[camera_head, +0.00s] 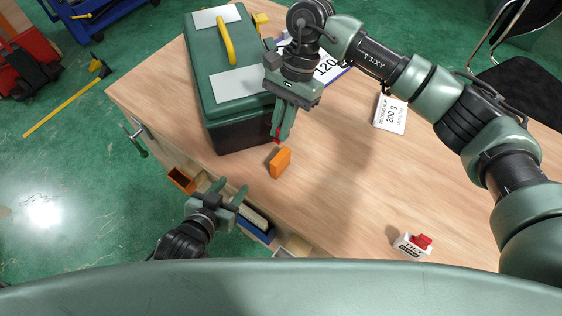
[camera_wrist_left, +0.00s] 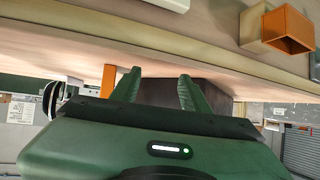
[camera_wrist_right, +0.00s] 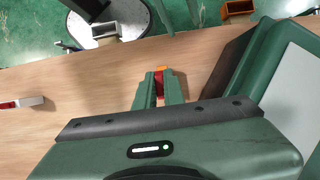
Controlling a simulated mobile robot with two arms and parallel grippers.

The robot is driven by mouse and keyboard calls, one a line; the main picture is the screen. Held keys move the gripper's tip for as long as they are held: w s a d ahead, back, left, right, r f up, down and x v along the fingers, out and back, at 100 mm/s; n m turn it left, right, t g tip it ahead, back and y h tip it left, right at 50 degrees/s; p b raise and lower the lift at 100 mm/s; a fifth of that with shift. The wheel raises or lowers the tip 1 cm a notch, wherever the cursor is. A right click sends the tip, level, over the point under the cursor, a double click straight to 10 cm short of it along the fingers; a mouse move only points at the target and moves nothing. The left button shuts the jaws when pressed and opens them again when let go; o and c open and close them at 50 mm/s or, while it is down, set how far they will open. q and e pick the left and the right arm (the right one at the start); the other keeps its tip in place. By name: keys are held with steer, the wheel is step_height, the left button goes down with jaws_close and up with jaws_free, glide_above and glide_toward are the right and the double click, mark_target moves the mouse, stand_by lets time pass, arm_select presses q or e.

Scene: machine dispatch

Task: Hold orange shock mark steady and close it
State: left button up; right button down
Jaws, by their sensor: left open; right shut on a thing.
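The orange shock mark (camera_head: 280,162) is a small upright block on the table, beside the dark lower part of the green case. In the right wrist view its orange top (camera_wrist_right: 163,70) shows just past the fingertips. My right gripper (camera_head: 279,138) points down above it, shut on a small red piece (camera_wrist_right: 160,84). Whether the red piece touches the mark I cannot tell. My left gripper (camera_head: 233,187) is open and empty, off the table's near edge, left of and nearer than the mark. In the left wrist view an orange upright shape (camera_wrist_left: 107,80) shows left of the fingers.
The green case (camera_head: 220,115) with a yellow handle stands behind the mark. Open drawers with an orange bin (camera_head: 182,180) lie below the table edge near my left gripper. A white-and-red device (camera_head: 413,244) stands at the front right.

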mark_target(280, 159)
arm_select(q)
steer(key=shift+w+d+m+t+h, duration=0.2)
steer(key=shift+d+m+t+h, duration=0.1)
steer(key=shift+d+t+h, duration=0.25)
steer(key=d+h, duration=0.1)
steer(key=s+d+m+t+h, duration=0.1)
steer(key=d+r+t+h, duration=0.1)
steer(key=h, duration=0.1)
steer(key=shift+s+d+m, duration=0.15)
steer(key=shift+d+m, duration=0.15)
steer(key=shift+m, duration=0.1)
steer(key=shift+s+d+r+m+h, duration=0.15)
steer(key=shift+s+d+r+h, duration=0.05)
steer(key=shift+s+h, duration=0.2)
steer(key=shift+s+d+r+m+h, duration=0.15)
steer(key=shift+s+r+h, duration=0.1)
steer(key=shift+h, duration=0.2)
steer(key=x, duration=1.2)
jaws_close()
